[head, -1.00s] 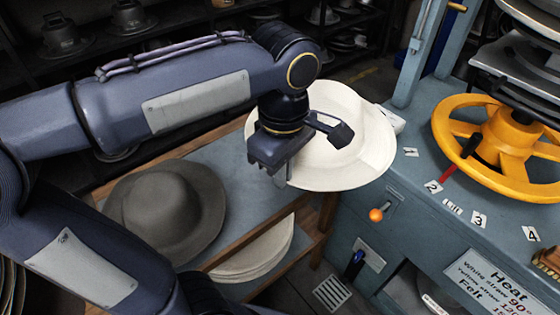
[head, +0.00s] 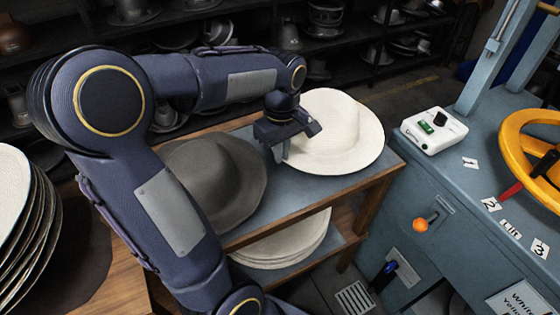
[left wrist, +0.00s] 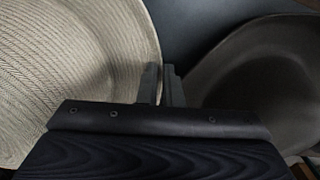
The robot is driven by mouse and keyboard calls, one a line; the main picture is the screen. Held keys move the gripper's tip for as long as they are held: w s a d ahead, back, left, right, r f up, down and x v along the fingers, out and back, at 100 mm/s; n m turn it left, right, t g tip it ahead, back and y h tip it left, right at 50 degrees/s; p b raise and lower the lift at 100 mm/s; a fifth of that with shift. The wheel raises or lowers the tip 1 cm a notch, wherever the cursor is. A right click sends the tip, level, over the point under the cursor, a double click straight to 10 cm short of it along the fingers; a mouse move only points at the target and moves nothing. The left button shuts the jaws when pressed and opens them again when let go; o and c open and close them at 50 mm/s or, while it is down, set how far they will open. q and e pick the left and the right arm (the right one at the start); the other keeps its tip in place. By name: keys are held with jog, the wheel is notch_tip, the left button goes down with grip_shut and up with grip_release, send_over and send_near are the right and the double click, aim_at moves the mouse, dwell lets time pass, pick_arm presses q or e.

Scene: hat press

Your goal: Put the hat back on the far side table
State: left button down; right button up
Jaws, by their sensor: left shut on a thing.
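The white straw hat (head: 350,125) is over the right part of the blue-topped wooden side table (head: 300,192). It lies about level, close to the tabletop; I cannot tell whether it fully rests on it. My left gripper (head: 279,153) is shut on the left edge of its brim. In the left wrist view the woven hat (left wrist: 75,70) fills the left side and meets the fingers (left wrist: 161,84). A grey felt hat (head: 213,180) lies on the table to the left of the gripper. My right gripper is not in view.
White hats (head: 283,245) are stacked on the table's lower shelf. A press bench (head: 440,190) with a yellow wheel (head: 525,135) and a white control box (head: 434,130) stands to the right. Another hat stack (head: 25,230) is at the left. Dark shelves fill the back.

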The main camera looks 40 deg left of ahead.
pick_arm(q)
jog(key=shift+w+a+f, duration=0.1)
jog(key=shift+a+f, duration=0.1)
jog(key=shift+f, duration=0.05)
jog(key=shift+w+a+f+b, duration=0.1)
jog(key=shift+a+f+b, duration=0.1)
jog(key=shift+f, duration=0.8)
jog(key=shift+w+a+f+b, duration=0.1)
jog(key=shift+f+b, duration=0.1)
jog(key=shift+f, duration=0.85)
jog(key=c, duration=1.6)
grip_release()
